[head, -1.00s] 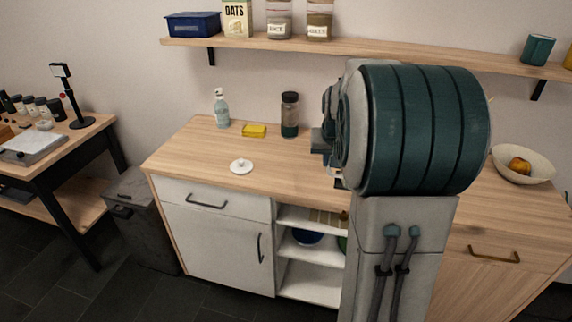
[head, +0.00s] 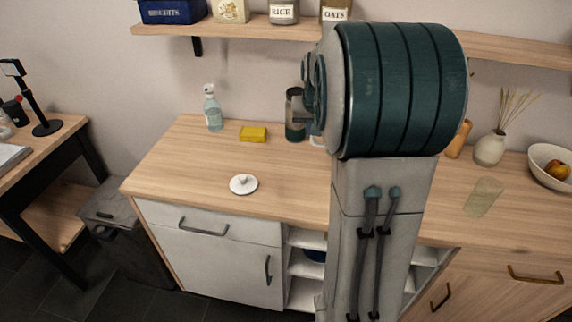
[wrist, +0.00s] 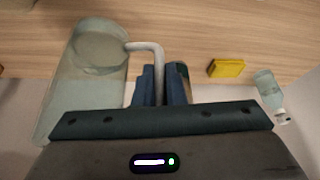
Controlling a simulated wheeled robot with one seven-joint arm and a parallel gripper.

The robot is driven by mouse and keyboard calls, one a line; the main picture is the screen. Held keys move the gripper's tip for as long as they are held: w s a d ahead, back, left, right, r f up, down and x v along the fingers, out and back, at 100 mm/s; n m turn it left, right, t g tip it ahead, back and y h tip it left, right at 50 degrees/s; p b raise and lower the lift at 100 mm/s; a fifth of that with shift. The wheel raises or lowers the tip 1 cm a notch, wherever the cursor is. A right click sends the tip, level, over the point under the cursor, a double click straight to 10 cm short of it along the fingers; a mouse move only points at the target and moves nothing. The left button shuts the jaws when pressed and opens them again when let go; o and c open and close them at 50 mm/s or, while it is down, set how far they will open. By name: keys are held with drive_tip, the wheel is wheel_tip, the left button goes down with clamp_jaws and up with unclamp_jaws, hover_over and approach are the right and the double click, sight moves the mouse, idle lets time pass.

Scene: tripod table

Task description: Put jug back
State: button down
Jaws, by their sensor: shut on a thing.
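In the wrist view my gripper (wrist: 161,86) is shut on the pale handle (wrist: 158,64) of a clear greenish glass jug (wrist: 85,92). The jug is to the left of the fingers in that view, with the wooden counter behind its top part. Its lower part in the picture runs down beside my gripper body. I cannot tell whether it touches the counter. In the head view my arm hides the gripper. A translucent greenish shape (head: 484,197) shows right of my arm; I cannot tell if it is the jug.
On the counter (head: 190,165) are a white knobbed lid (head: 243,184), a yellow sponge (head: 253,134), a spray bottle (head: 212,110) and a dark bottle (head: 294,118). To the right are a reed vase (head: 489,148) and a fruit bowl (head: 552,165). A shelf (head: 240,25) hangs above.

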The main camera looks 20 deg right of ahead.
drive_tip(key=w+a+f+p, duration=0.1)
drive_tip(key=w+a+f, duration=0.3)
drive_tip(key=a+f, duration=0.6)
drive_tip(key=shift+f+p, duration=0.15)
drive_tip(key=shift+p, duration=0.2)
drive_tip(key=shift+f, duration=0.15)
drive_tip(key=c, duration=1.5)
unclamp_jaws()
drive_tip(key=shift+s, duration=0.1)
